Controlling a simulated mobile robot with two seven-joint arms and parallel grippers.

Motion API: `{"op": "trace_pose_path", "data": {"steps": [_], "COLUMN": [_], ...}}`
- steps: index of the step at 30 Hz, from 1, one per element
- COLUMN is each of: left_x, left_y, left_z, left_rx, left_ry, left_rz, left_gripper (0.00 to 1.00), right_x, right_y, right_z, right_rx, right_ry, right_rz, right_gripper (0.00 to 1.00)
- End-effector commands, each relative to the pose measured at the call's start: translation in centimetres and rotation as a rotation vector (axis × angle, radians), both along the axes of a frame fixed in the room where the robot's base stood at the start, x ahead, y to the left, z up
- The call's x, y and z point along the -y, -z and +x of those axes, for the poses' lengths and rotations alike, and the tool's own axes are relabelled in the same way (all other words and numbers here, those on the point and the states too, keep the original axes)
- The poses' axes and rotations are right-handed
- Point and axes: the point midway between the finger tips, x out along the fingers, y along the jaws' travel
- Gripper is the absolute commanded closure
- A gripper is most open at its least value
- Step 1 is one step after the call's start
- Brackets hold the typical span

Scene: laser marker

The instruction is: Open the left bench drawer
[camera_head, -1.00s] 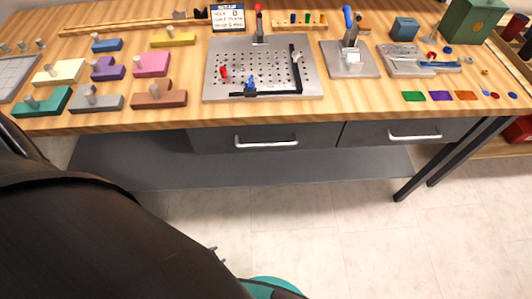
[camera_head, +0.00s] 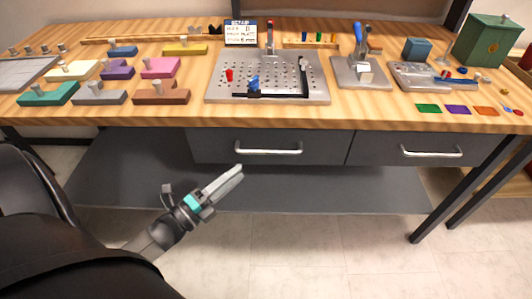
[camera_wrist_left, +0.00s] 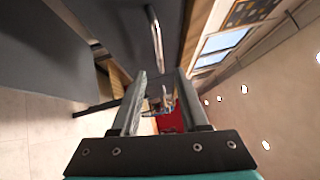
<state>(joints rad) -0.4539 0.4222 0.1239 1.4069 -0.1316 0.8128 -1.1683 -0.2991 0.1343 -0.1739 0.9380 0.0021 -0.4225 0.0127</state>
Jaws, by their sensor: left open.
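The left bench drawer (camera_head: 318,148) is a dark grey front under the wooden bench top, and it looks closed flush with the bench. Its silver bar handle (camera_head: 268,152) runs level across the middle of the front. My left gripper (camera_head: 238,172) is in front of and a little below the handle's left end, apart from it in the picture. In the left wrist view the two fingers (camera_wrist_left: 160,75) are spread with nothing between them, and a silver handle (camera_wrist_left: 155,40) shows beyond and above them. My right gripper is not in view.
A second closed drawer (camera_head: 410,150) with its own handle is to the right. The bench top (camera_head: 120,115) overhangs above, carrying coloured blocks and a perforated metal plate (camera_head: 215,90). A dark lower shelf (camera_head: 340,190) lies below. Open floor is in front.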

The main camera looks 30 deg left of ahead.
Motion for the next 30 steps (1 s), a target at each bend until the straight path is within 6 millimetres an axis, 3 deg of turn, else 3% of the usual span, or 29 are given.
{"op": "trace_pose_path", "data": {"steps": [9,15,29,30], "left_x": [1.7,2.3,2.6,2.6], "left_y": [-0.9,-1.2,-1.4,-1.4], "left_z": [6.8,9.4,10.4,10.4], "left_rx": [0.002,-0.002,-0.004,-0.004], "left_ry": [0.000,-0.001,-0.001,-0.001], "left_rz": [-0.001,-0.003,-0.002,-0.002], "left_gripper": [0.56,0.56,0.56,0.60], "right_x": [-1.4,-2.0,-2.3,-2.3], "right_y": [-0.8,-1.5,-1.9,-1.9], "right_z": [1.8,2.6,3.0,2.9], "right_rx": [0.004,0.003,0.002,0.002], "right_ry": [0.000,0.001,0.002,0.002], "right_rz": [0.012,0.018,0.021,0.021], "right_gripper": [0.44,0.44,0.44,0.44]}}
